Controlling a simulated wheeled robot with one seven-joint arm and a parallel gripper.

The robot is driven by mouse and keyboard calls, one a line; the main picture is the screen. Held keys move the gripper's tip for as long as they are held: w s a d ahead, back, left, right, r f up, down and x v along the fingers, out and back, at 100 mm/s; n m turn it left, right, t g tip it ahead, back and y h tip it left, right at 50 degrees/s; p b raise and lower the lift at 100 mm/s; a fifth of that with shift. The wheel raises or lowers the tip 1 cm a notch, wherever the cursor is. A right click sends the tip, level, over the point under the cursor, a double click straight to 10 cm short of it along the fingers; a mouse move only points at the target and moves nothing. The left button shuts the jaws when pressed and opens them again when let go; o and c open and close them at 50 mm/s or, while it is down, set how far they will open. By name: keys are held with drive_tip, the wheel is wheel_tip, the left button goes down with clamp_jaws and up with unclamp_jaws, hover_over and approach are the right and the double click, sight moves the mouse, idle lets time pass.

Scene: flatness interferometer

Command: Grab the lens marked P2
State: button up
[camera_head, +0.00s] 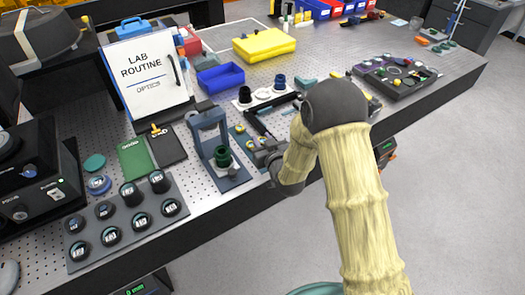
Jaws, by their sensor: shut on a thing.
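My gripper (268,156) is low over the bench's front edge, right of a blue-grey stand. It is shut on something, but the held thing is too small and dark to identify. A green-ringed cylinder (222,157) sits in that stand, just left of my gripper. A pale holder (263,94) lies behind my gripper. It carries a dark cylinder (245,95) at its left and a dark blue cylinder (279,82) at its right, with a bare white round spot between them. I cannot read a P2 mark anywhere.
A grey rack (127,222) with several dark round pieces lies at front left. The blue-grey stand (207,130) rises close to my gripper. A white sign (148,75), blue bin (221,77) and yellow case (264,45) stand behind. A dark tray (396,75) lies right.

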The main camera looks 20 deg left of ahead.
drive_tip(key=shift+r, duration=0.55)
